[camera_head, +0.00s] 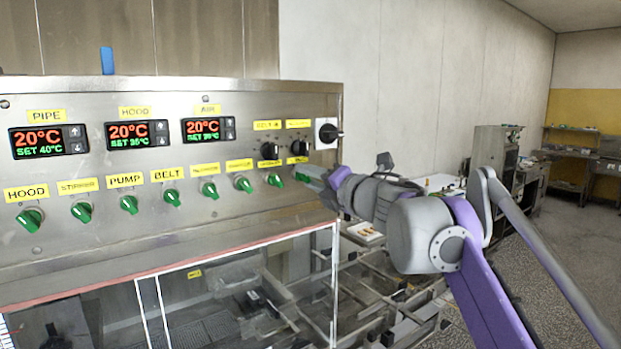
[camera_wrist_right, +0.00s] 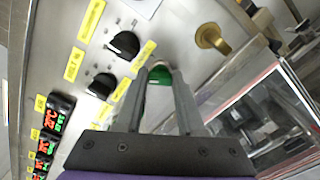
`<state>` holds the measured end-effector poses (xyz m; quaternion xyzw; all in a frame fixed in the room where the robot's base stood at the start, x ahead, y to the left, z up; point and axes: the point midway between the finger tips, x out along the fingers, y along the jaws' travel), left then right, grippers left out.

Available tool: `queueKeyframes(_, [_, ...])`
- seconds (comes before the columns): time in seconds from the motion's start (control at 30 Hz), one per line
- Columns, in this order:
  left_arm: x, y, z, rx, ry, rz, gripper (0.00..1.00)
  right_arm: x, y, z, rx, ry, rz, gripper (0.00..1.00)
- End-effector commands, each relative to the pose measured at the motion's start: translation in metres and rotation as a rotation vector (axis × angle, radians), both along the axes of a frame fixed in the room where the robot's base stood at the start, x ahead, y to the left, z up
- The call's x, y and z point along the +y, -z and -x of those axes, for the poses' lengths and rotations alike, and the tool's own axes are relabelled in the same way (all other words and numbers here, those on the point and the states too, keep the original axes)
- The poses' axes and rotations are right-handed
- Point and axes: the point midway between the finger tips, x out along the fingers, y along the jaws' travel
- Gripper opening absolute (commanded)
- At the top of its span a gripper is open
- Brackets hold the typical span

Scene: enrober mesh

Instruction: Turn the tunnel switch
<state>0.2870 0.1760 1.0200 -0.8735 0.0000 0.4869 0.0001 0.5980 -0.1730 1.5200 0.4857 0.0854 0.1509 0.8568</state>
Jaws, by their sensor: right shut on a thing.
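A steel control panel (camera_head: 100,243) carries a row of green switches. The rightmost green switch (camera_head: 302,177) is at my right gripper (camera_head: 312,178), which is shut on it. In the right wrist view the green switch (camera_wrist_right: 160,76) sits between the two fingers of the right gripper (camera_wrist_right: 166,84), and its grip is partly hidden by them. The switch's label is not readable in either view. My left gripper is not in view.
Two black knobs (camera_head: 270,151) and a black rotary switch (camera_head: 329,133) sit above the gripped switch. Three temperature displays (camera_head: 128,135) are at upper left. Clear panels over machinery (camera_head: 230,300) lie below the panel.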

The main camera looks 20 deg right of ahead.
Motion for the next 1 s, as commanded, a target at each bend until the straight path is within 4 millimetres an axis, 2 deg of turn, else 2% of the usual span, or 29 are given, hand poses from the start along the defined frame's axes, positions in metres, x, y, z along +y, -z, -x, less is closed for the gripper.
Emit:
queueKeyframes(0.13, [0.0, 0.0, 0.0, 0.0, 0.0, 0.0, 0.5, 0.0, 0.0, 0.0, 0.0, 0.001, 0.002, 0.0])
queueKeyframes(0.17, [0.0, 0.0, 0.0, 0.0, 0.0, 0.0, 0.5, 0.0, 0.0, 0.0, 0.0, 0.001, 0.002, 0.39])
queueKeyframes(0.3, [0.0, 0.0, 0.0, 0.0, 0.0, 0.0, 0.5, 0.0, 0.0, 0.0, 0.0, 0.0, 0.001, 0.64])
queueKeyframes(0.33, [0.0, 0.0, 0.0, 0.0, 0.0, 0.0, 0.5, 0.0, 0.0, 0.0, 0.0, 0.0, 0.001, 0.68])
queueKeyframes(0.67, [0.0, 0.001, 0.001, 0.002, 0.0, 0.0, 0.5, -0.001, 0.0, 0.003, 0.001, 0.001, -0.001, 0.68])
queueKeyframes(0.77, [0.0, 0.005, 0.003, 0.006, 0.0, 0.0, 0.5, -0.006, 0.001, 0.013, 0.002, 0.002, 0.0, 0.68])
queueKeyframes(1.0, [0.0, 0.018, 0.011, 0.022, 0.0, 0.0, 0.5, -0.022, 0.003, 0.058, 0.004, 0.004, -0.001, 0.68])
